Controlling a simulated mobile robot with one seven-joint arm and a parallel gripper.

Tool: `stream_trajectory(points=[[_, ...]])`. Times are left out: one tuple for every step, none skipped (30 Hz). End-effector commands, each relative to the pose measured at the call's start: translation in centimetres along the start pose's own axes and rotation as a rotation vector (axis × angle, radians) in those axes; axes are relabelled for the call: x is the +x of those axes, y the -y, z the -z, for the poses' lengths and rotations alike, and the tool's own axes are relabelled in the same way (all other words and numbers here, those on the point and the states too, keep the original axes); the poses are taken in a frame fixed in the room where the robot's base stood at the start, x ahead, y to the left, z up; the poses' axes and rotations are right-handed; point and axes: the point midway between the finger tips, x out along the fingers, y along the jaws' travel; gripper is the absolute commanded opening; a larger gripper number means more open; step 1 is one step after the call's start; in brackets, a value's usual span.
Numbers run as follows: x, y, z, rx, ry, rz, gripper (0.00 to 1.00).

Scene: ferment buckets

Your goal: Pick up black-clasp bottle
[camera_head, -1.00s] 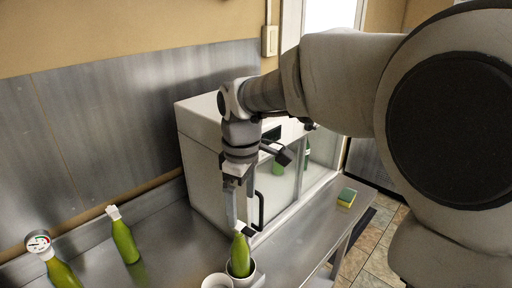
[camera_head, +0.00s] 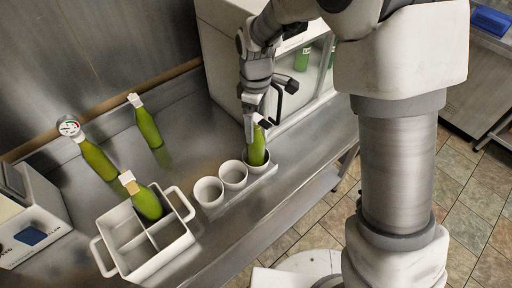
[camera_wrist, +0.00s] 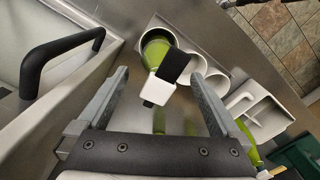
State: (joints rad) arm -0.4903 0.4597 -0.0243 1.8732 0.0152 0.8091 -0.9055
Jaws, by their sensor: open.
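The black-clasp bottle (camera_head: 257,150) is green and stands upright in the end cup of a row of white cups. Its white cap and black clasp (camera_wrist: 172,69) show clearly in the wrist view. My gripper (camera_head: 258,108) is above it, pointing down at the bottle's top. In the wrist view, the two open fingers of my gripper (camera_wrist: 160,78) lie on either side of the cap, with gaps on both sides. The bottle's lower part is hidden inside the cup (camera_head: 256,166).
Two empty white cups (camera_head: 208,191) stand beside the bottle's cup. A white caddy (camera_head: 160,258) holds a green bottle (camera_head: 147,203). A gauge-topped bottle (camera_head: 97,159) and another bottle (camera_head: 149,129) stand behind. A cabinet with a black handle (camera_wrist: 58,55) is close to my gripper.

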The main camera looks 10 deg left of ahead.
Motion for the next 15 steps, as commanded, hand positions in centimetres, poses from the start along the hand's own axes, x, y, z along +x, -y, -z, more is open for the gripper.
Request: stream_trajectory(points=[[0.3,0.0,0.0,0.000,0.001,0.001,1.00],[0.5,0.0,0.0,0.000,0.001,0.001,1.00],[0.6,0.0,0.0,0.000,0.001,0.001,1.00],[0.8,0.0,0.0,0.000,0.001,0.001,1.00],[1.0,0.0,0.0,-0.001,0.001,0.001,1.00],[1.4,0.0,0.0,-0.001,0.002,0.002,1.00],[1.7,0.0,-0.1,-0.001,0.003,0.003,1.00],[2.2,-0.1,-0.1,-0.002,0.003,0.002,1.00],[2.7,-0.1,-0.1,-0.001,0.004,0.003,1.00],[3.1,-0.1,-0.1,-0.001,0.003,0.003,1.00],[3.6,-0.2,-0.1,0.000,0.003,0.003,1.00],[4.2,-0.2,-0.1,0.000,0.003,0.003,1.00],[4.6,-0.2,-0.1,-0.001,0.002,0.002,1.00],[4.9,-0.2,-0.1,-0.001,0.003,0.003,1.00],[5.2,-0.2,-0.1,-0.002,0.002,0.002,1.00]])
